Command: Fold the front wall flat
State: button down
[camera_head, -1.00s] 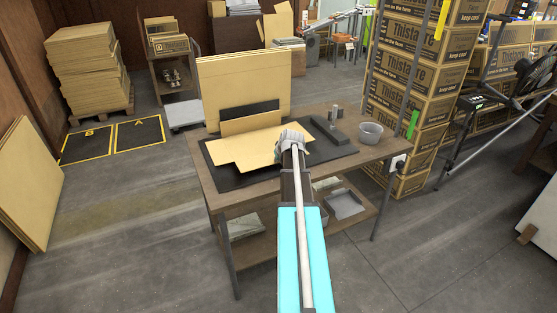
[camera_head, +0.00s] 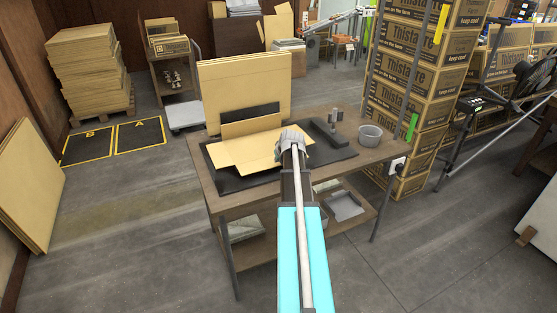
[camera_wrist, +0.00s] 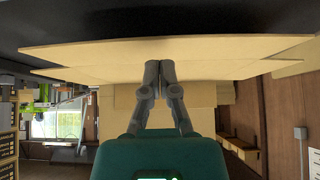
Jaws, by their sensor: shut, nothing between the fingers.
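The cardboard tray blank (camera_head: 258,148) lies on the black mat (camera_head: 215,178) on the workbench. Its far wall (camera_head: 250,127) stands upright. The near panel appears tilted up, with a crease showing toward its left end; my arm hides its right end. In the wrist view, a wide cardboard panel (camera_wrist: 90,56) spans the picture just beyond the fingers. My gripper (camera_head: 292,140) is shut and empty at the right part of the blank. Its fingertips (camera_wrist: 160,66) are close together at the panel's edge; I cannot tell whether they touch it.
Tall cardboard sheets (camera_head: 245,75) stand at the table's back. A dark fixture (camera_head: 328,133) and a grey bowl (camera_head: 370,135) sit right of the blank. Stacked boxes (camera_head: 412,90) rise behind the table's right end. The table's left front edge is clear.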

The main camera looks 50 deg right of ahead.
jog(key=w+p+v, duration=0.1)
jog(key=p+v, duration=1)
jog(key=v, duration=0.2)
jog(key=shift+r, duration=0.35)
jog(key=shift+d, duration=0.15)
dwell(0.5)
jog(key=w+a+f+n+g+y, duration=0.1)
jog(key=w+a, duration=0.2)
jog(key=a, duration=1)
jog(key=w+a+f+n+g+y, duration=0.1)
jog(key=w+a+y, duration=0.15)
jog(key=a, duration=0.95)
jog(key=s+a+n+g, duration=0.1)
jog(key=s+a+g, duration=0.1)
jog(key=a, duration=1)
jog(key=s+a+f+n+g, duration=0.1)
jog(key=s+a, duration=0.3)
jog(key=a, duration=0.9)
jog(key=shift+s+f+g+h, duration=0.2)
jog(key=shift+f+g+h, duration=0.2)
jog(key=shift+g, duration=0.4)
jog(key=shift+a, duration=0.1)
